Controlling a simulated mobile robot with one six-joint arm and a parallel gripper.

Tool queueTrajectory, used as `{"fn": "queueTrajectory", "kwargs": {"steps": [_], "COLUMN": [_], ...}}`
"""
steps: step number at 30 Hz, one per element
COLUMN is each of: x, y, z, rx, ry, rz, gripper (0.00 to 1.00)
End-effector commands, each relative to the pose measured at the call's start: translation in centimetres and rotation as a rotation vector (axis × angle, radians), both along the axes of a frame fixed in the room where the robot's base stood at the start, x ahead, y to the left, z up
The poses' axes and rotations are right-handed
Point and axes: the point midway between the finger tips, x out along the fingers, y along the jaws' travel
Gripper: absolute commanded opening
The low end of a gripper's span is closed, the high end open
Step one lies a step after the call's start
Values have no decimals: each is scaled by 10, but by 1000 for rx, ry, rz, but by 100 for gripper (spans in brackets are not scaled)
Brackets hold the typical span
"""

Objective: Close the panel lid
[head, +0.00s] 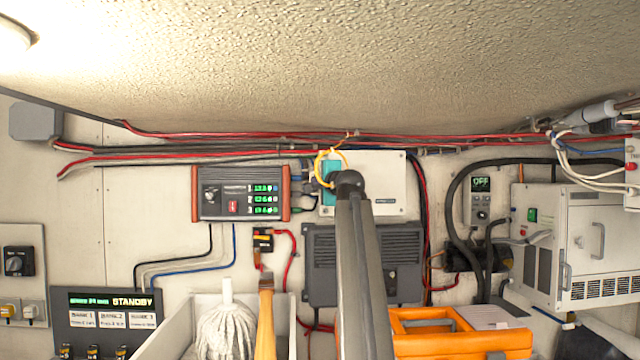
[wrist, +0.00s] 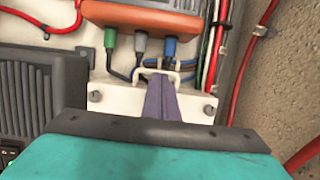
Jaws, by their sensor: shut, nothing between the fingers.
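A white box panel (head: 391,184) is on the wall in the head view, partly behind my arm. I take its flat front as the lid, but cannot tell whether it is open. My teal gripper (head: 328,190) is at the panel's left side, with its fingertips hard to make out there. In the wrist view, my gripper (wrist: 157,80) has its purple-grey fingers together and empty. The fingers lie over a white screwed plate (wrist: 106,100), with their tips near a small white loop (wrist: 168,67); contact is unclear.
An orange-ended display unit (head: 240,193) with plugged cables is left of my gripper. A dark vented box (head: 322,266) is below. Red and black cables (head: 230,153) run above. An orange case (head: 440,340), a mop (head: 226,330) and a white cabinet (head: 560,240) stand around.

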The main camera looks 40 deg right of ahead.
Motion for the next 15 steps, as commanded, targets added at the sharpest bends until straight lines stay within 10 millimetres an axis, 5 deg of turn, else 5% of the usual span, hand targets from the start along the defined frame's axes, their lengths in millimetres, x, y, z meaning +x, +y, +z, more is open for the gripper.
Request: {"fn": "queueTrajectory", "kwargs": {"steps": [7,15], "x": [6,-9], "y": [10,15], "z": [3,2], "rx": [5,3], "ry": [-6,-5], "rz": [16,12], "gripper": [0,0]}}
